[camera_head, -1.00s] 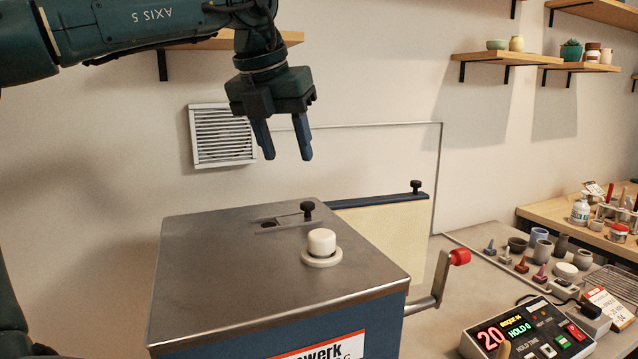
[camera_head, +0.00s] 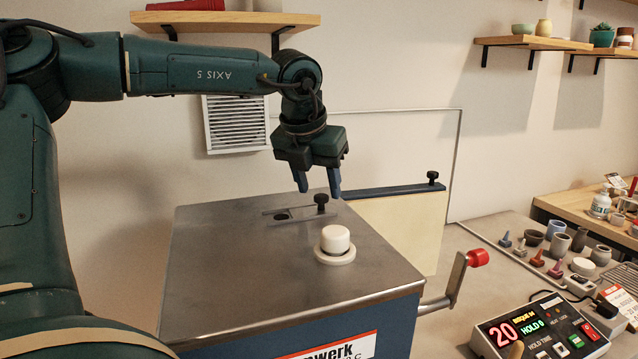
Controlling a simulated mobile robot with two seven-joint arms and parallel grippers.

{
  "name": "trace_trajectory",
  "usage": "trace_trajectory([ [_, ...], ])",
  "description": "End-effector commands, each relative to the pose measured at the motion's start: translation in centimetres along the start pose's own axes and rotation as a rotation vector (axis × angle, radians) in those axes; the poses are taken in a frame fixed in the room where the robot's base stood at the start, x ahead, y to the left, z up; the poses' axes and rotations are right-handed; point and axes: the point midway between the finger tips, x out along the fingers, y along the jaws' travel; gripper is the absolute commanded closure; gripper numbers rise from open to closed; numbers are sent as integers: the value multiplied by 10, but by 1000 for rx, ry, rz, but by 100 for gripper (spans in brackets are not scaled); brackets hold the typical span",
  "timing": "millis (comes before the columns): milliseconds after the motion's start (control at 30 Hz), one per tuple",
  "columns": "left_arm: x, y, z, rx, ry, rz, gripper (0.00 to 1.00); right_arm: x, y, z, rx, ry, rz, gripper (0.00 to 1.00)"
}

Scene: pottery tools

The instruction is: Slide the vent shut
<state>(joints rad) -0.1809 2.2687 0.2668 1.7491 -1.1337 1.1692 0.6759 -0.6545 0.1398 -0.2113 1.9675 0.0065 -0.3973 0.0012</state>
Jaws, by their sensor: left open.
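The vent is a small metal slide plate (camera_head: 302,209) in a slot on top of the grey metal box (camera_head: 225,270). A black knob (camera_head: 321,202) stands on the plate's right part. A dark hole (camera_head: 281,217) shows at the left of the slot, uncovered at least in part. My left gripper (camera_head: 318,189) is open and points down just above and behind the knob, its two fingers spread to either side of it in the picture. I cannot tell whether they touch it. My right gripper is not in view.
A white round plug (camera_head: 335,241) stands on the box top in front of the slide. A crank with a red grip (camera_head: 478,257) sticks out at the right. Behind is a cream panel (camera_head: 400,230) with its own black knob. A control unit (camera_head: 540,330) sits at lower right.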

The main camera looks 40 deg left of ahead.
Motion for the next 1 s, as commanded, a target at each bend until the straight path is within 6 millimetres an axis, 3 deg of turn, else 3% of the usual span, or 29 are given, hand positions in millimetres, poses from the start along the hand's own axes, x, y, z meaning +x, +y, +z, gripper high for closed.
trace_trajectory([
  [167, 12, 0, 0, 1, 0, -1, 53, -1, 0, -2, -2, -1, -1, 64],
  [467, 14, 0, 0, 0, -1, -1, 54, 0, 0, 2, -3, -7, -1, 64],
  [1000, 14, 0, 0, 0, -1, -1, 98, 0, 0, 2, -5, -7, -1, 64],
])
